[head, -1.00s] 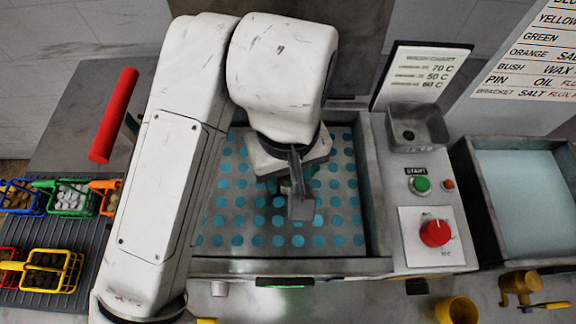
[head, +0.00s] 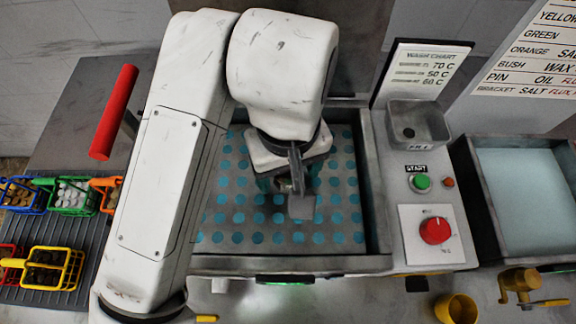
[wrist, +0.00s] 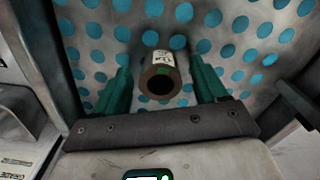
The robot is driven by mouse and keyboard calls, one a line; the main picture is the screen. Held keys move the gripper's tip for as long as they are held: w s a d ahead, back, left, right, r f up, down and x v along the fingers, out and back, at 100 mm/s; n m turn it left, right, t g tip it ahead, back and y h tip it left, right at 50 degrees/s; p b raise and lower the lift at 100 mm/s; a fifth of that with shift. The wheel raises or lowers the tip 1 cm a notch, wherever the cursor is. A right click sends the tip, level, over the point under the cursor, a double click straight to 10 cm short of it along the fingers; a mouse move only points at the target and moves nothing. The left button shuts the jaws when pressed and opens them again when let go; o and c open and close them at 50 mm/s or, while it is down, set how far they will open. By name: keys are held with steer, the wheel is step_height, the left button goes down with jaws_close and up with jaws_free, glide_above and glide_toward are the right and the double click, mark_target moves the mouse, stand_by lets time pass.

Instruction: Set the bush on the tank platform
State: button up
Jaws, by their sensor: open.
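The bush (wrist: 161,80) is a short brown hollow cylinder with a white label and a small green mark. In the wrist view it is upright or nearly so on the tank platform, with its open end facing the camera. The tank platform (head: 335,215) is a grey perforated plate with blue holes inside the tank. My gripper (wrist: 160,85) is open, with one green finger on each side of the bush and a visible gap to each. In the head view my gripper (head: 292,190) is low over the platform, and it hides the bush.
The tank's metal rim (head: 290,265) surrounds the platform. To the right are a control panel with a red knob (head: 435,230), a green start button (head: 421,182) and a second basin (head: 525,190). Small coloured baskets (head: 75,195) stand at the left. The platform's front is clear.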

step_height(320, 180, up, 12)
stand_by(0.4)
